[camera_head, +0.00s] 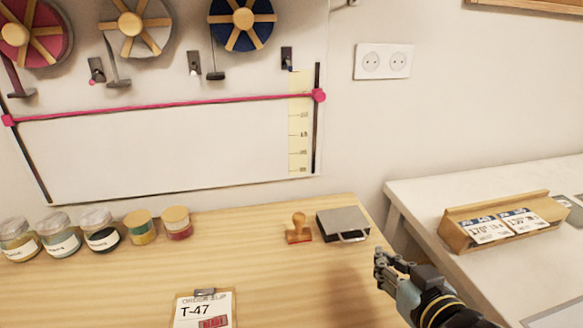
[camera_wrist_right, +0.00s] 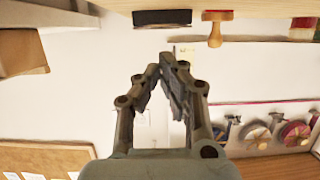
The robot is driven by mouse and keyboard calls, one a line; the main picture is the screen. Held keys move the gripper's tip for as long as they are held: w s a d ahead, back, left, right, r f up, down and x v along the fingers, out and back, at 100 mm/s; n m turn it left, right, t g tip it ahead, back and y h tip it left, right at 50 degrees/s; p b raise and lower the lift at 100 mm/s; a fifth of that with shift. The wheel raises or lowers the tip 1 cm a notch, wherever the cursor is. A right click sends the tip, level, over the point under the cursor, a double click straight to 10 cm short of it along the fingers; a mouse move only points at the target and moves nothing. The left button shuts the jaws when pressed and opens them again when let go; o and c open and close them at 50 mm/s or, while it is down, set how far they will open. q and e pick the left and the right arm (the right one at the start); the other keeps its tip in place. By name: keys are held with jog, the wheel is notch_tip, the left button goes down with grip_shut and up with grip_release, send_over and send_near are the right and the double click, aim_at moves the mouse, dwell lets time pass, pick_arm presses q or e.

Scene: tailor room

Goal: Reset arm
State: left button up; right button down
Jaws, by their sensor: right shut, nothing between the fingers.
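My right gripper (camera_head: 382,268) is at the lower right of the head view, beside the right edge of the wooden table (camera_head: 265,270). It is shut and empty. In the right wrist view its fingertips (camera_wrist_right: 163,62) come together, with nothing between them. My left gripper is not in view.
A dark box (camera_head: 342,222) and a wooden stamp (camera_head: 298,229) stand near the right gripper. A T-47 order slip (camera_head: 190,312) lies at the front; several jars (camera_head: 100,229) line the left. A card holder (camera_head: 490,232) stands on the white table (camera_head: 425,205).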

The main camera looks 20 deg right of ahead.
jog(key=s+g, duration=0.1)
jog(key=s, duration=0.1)
jog(key=s+d+r+g+h, duration=0.1)
jog(key=s+g, duration=0.1)
jog(key=s+d+g, duration=0.1)
jog(key=s+g, duration=0.1)
jog(key=shift+s+d+r, duration=0.2)
jog(key=shift+s+d, duration=0.05)
jog(key=shift+s, duration=0.05)
jog(key=s+a+r+n+g+y, duration=0.1)
jog(key=s+r+g, duration=0.15)
jog(key=s, duration=0.35)
jog(key=s+a+r+n+g, duration=0.1)
jog(key=s+a+g, duration=0.15)
jog(key=s, duration=0.45)
jog(key=s+d+f+g+b, duration=0.15)
jog(key=f+b, duration=0.25)
jog(key=f, duration=1.4)
jog(key=s+d+f+g+b, duration=0.1)
jog(key=d+f+b, duration=0.15)
jog(key=f, duration=1.55)
jog(key=s+f+m+g+b, duration=0.1)
jog(key=s+f+b, duration=0.4)
jog(key=s+f, duration=1.2)
jog(key=shift+s+d+f, duration=0.15)
jog(key=shift+d+f, duration=0.1)
jog(key=shift+f, duration=0.55)
